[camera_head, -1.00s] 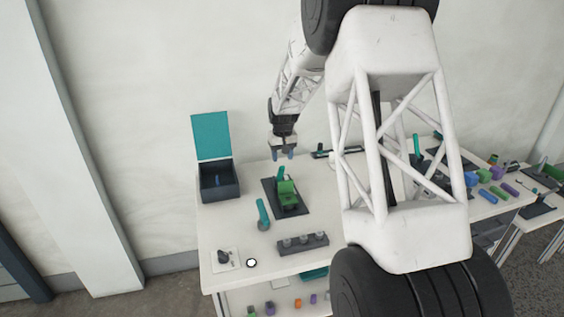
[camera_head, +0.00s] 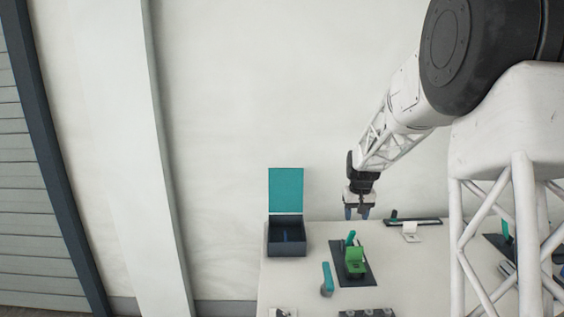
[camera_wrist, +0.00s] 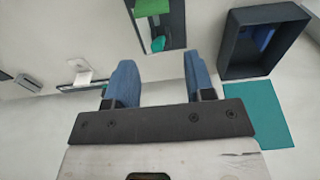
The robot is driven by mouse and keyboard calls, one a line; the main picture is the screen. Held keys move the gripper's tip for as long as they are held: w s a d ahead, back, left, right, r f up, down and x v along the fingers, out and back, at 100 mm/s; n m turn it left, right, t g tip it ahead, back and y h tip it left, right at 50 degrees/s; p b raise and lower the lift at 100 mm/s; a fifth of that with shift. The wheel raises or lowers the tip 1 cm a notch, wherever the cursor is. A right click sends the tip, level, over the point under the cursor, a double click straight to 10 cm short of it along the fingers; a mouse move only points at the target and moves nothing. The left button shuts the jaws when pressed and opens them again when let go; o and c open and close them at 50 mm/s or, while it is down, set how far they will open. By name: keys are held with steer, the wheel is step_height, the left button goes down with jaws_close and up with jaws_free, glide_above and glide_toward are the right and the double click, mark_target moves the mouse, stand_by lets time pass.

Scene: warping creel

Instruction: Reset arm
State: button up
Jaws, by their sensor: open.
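My gripper (camera_head: 357,212) hangs above the back of the white table, with its blue fingertips pointing down. In the wrist view my gripper (camera_wrist: 158,85) has its two blue fingers well apart, with nothing between them. The gripper is to the right of the dark box with the raised teal lid and behind the green clamp-like device. My arm comes down to it from the upper right of the head view.
The dark open box (camera_head: 287,250) has its teal lid (camera_head: 286,190) upright. The green device (camera_head: 355,262) stands on a dark plate. A dark rail (camera_head: 418,221) lies along the back edge. Free air surrounds the gripper.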

steer(key=s+a+r, duration=0.2)
steer(key=s+r, duration=0.2)
steer(key=s, duration=0.4)
steer(key=s+a+r+t, duration=0.1)
steer(key=s+r, duration=0.3)
steer(key=s, duration=0.4)
steer(key=s+a+r, duration=0.2)
steer(key=s+r, duration=0.1)
steer(key=s, duration=0.5)
steer(key=s+a+f, duration=0.1)
steer(key=s+a, duration=0.1)
steer(key=s, duration=2.4)
steer(key=shift+f+t, duration=0.15)
steer(key=shift+t, duration=0.25)
